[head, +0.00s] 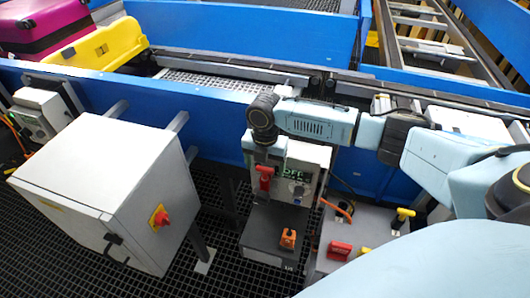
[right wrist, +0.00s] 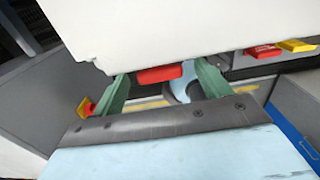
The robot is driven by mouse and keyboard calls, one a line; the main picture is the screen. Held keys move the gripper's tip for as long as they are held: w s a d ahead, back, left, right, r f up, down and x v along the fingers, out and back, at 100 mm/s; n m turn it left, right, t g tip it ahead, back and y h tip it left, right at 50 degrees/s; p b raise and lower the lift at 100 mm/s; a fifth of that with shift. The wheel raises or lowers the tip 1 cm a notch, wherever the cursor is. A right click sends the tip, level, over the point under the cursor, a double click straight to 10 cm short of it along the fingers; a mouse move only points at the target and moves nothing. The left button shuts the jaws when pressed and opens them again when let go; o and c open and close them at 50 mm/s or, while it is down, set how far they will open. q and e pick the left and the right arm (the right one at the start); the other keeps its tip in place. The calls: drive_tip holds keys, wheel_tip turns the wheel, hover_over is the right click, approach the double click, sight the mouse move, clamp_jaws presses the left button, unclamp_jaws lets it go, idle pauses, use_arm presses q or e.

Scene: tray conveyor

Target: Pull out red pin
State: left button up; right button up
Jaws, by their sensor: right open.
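The red pin (head: 264,178) shows as a red handle at the front left of a white box (head: 313,156) with a lit "OFF" display. My right gripper (head: 263,160) points down at this box, just above the red handle. In the right wrist view its two green fingers (right wrist: 163,80) are spread apart, with the red part (right wrist: 160,75) between them, under the edge of a white surface. I cannot tell whether a finger touches the red part. My left gripper is not in view.
A grey cabinet (head: 110,190) with a red-and-yellow knob (head: 160,218) stands at left. An orange switch (head: 288,238) is below the box. A red block (head: 340,250) and yellow handle (head: 402,218) are at right. A blue conveyor wall (head: 215,115) runs behind.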

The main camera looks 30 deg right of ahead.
drive_tip(key=shift+f, duration=0.95)
drive_tip(key=c, duration=1.1)
drive_tip(key=shift+o, duration=0.2)
drive_tip(key=shift+r, duration=0.15)
drive_tip(key=shift+r, duration=0.15)
drive_tip(key=shift+r+p, duration=2.55)
drive_tip(key=shift+p, duration=0.25)
drive_tip(key=shift+r, duration=0.1)
